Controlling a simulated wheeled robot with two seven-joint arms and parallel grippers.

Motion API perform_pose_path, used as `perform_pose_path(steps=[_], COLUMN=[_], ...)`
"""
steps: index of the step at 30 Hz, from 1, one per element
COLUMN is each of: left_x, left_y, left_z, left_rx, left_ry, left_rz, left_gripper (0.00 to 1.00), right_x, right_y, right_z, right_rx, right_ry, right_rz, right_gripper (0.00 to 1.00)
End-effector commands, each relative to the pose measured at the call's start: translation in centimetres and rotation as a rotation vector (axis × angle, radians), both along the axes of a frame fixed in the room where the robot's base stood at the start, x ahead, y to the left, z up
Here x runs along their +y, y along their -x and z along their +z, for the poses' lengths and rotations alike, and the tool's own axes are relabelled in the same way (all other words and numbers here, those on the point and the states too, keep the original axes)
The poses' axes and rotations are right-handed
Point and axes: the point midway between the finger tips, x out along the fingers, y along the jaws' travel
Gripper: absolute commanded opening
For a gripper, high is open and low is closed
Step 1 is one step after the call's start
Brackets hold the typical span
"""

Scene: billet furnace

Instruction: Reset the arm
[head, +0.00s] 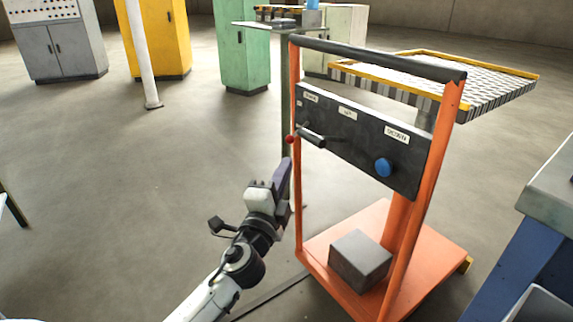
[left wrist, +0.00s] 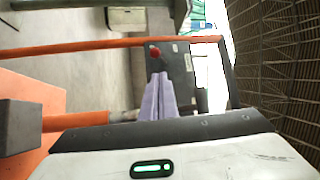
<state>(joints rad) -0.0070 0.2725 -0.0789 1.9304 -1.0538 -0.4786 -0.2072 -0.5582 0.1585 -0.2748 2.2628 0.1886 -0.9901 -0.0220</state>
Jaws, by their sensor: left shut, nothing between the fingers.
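My left gripper (head: 287,168) is shut and empty, beside the left upright of an orange cart (head: 440,150), just below a red-knobbed lever (head: 312,136) on the cart's dark panel (head: 350,140). In the left wrist view its pale purple fingers (left wrist: 159,95) lie together. The red knob (left wrist: 154,51) shows just beyond the fingertips there, and a small gap seems to separate them. My left arm reaches in from the bottom of the head view. My right gripper is not in view.
The panel also has a blue knob (head: 383,168) and small white labels. A grey block (head: 360,260) sits on the cart's base. A roller table (head: 490,85) stands behind. Green (head: 241,50), yellow (head: 158,38) and grey (head: 58,50) cabinets stand at the back. The floor at left is mostly clear.

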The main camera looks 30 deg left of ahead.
Motion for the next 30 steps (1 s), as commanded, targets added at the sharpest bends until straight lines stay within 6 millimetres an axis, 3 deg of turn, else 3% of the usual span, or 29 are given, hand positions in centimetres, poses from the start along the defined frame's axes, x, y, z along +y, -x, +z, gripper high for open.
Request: perform_pose_path(steps=[13,17,20,24,27,30], left_x=[0.0,0.5,0.9,-0.8,-3.0,-5.3], left_y=[0.0,1.8,5.2,12.0,16.6,20.4], left_z=[-0.1,-2.5,-6.9,-14.6,-18.4,-20.7], left_rx=[0.002,0.05,0.15,0.369,0.522,0.647], left_ry=[0.007,0.146,0.379,0.744,0.929,1.053], left_rz=[0.001,0.039,0.11,0.231,0.299,0.347], left_gripper=[0.0,0.0,0.0,0.0,0.0,0.0], right_x=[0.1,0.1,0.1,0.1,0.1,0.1], right_y=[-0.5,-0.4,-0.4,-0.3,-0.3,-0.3], right_z=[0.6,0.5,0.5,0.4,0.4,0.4], right_rx=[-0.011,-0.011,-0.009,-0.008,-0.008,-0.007], right_ry=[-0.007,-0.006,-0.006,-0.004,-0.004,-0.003], right_rz=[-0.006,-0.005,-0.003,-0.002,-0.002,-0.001], right_gripper=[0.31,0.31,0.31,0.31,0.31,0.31])
